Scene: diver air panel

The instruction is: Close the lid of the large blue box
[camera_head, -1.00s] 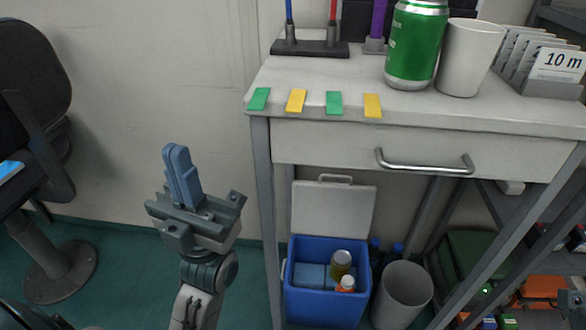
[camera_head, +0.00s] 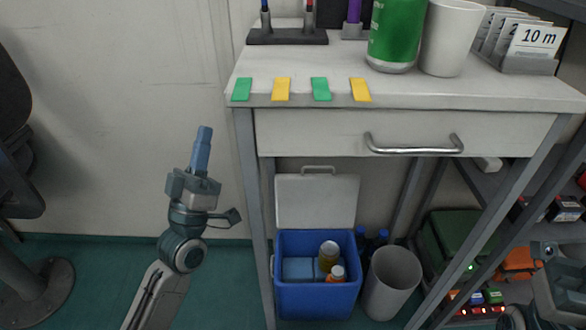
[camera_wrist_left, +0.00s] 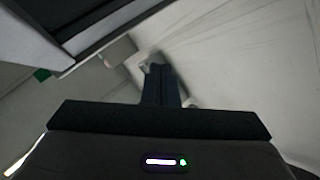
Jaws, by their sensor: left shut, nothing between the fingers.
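The large blue box (camera_head: 316,298) is a cooler on the floor under the table, at the bottom middle of the head view. Its pale lid (camera_head: 317,201) stands upright and open at the back, with a handle on its top edge. My left gripper (camera_head: 203,134) is shut and empty, pointing up, left of the table leg and apart from the box. It also shows in the left wrist view (camera_wrist_left: 160,70). At the right edge, part of my right arm (camera_head: 558,290) shows; its fingers cannot be made out.
The table (camera_head: 400,133) with its drawer handle (camera_head: 414,147) overhangs the box. A table leg (camera_head: 256,220) stands close by the box's left side. A grey bin (camera_head: 392,284) stands right of the box, with blue bottles behind.

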